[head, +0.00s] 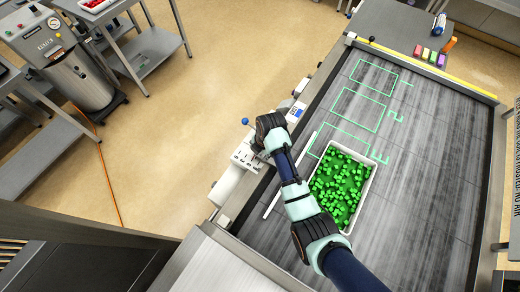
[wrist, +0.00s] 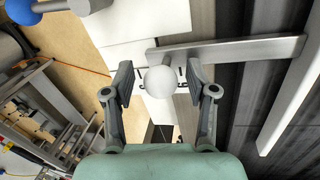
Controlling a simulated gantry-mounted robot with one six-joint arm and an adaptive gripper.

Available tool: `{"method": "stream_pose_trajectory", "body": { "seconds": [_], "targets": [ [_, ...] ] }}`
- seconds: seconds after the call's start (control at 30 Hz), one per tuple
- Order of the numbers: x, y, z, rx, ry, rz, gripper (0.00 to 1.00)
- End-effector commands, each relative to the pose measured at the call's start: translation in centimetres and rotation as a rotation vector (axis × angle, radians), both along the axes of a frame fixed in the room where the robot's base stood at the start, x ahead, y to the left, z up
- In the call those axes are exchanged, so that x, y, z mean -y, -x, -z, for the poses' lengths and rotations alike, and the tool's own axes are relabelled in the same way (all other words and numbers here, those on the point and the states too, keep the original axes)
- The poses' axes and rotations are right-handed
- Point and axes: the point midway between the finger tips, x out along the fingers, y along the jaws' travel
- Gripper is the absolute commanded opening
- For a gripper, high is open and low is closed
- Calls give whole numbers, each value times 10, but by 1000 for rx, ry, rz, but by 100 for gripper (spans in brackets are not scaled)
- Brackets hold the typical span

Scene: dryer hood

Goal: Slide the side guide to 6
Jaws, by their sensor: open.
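The side guide (head: 271,206) is a long pale bar along the left side of the grey belt, partly hidden by my arm. The wrist view shows the guide (wrist: 290,98) at the right, with a flat metal bar (wrist: 235,47) running from it toward a white ball knob (wrist: 160,81). My gripper (wrist: 160,84) is open, one finger on each side of the knob; whether either touches it I cannot tell. In the head view my gripper (head: 262,152) is over the belt's left edge, beside a white scale plate (head: 243,156). Its marks are too small to read.
A blue ball knob (head: 245,121) stands close to my gripper; it also shows in the wrist view (wrist: 20,11). A white tray (head: 354,228) of green cubes lies on the belt near my arm. Green projected outlines (head: 358,108) mark the belt's far part, clear of objects.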

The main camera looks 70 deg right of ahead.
Motion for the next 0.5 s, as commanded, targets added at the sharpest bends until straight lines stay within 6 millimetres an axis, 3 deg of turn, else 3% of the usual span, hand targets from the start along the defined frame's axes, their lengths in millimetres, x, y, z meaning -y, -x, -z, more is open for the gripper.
{"method": "stream_pose_trajectory", "body": {
  "seconds": [0.17,0.5],
  "targets": [
    [0,2,-14,2,2,0,57],
    [-6,16,-93,3,3,0,57]
  ]
}}
